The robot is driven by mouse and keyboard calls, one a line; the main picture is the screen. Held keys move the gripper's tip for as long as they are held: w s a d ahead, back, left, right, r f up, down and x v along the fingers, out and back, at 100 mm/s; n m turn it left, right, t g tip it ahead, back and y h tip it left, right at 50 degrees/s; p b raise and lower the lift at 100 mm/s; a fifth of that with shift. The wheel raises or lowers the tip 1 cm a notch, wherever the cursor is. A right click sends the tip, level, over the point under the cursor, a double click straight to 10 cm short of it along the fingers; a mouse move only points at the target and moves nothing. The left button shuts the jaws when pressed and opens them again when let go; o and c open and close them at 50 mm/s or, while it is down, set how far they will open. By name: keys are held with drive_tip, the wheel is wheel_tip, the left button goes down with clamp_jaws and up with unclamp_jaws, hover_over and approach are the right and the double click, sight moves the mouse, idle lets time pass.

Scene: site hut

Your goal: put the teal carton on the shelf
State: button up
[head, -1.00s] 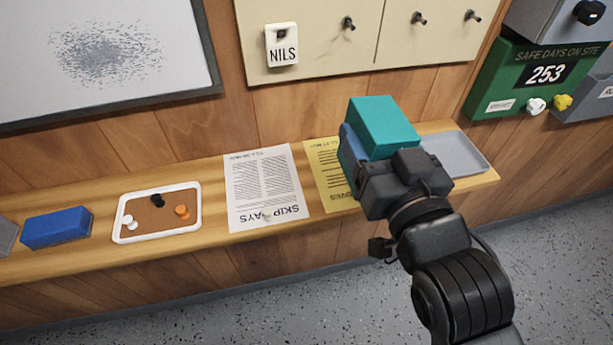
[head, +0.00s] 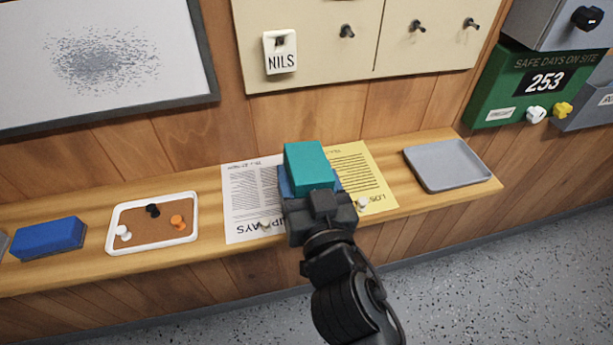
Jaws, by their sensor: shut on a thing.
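The teal carton (head: 309,166) is in my gripper (head: 312,186), which is shut on it. Blue parts that look like my fingers show at both sides of the carton's lower end. The shelf (head: 200,188) is a long wooden ledge along the panelled wall. My gripper and the carton are in front of the middle of the shelf, over the white and yellow sheets. I cannot tell how far above the shelf the carton is.
A white sheet (head: 250,190) and a yellow sheet (head: 368,180) lie on the shelf with small white pegs. A grey tray (head: 448,166) is right. A cork tray (head: 152,215) with pegs and a blue block (head: 48,238) are left. Bare wood shows between the yellow sheet and grey tray.

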drive_tip(key=shift+f, duration=0.15)
drive_tip(key=o, duration=1.2)
drive_tip(key=shift+o, duration=0.2)
drive_tip(key=b+v, duration=0.2)
drive_tip(key=v, duration=0.5)
drive_tip(key=shift+s+d, duration=0.35)
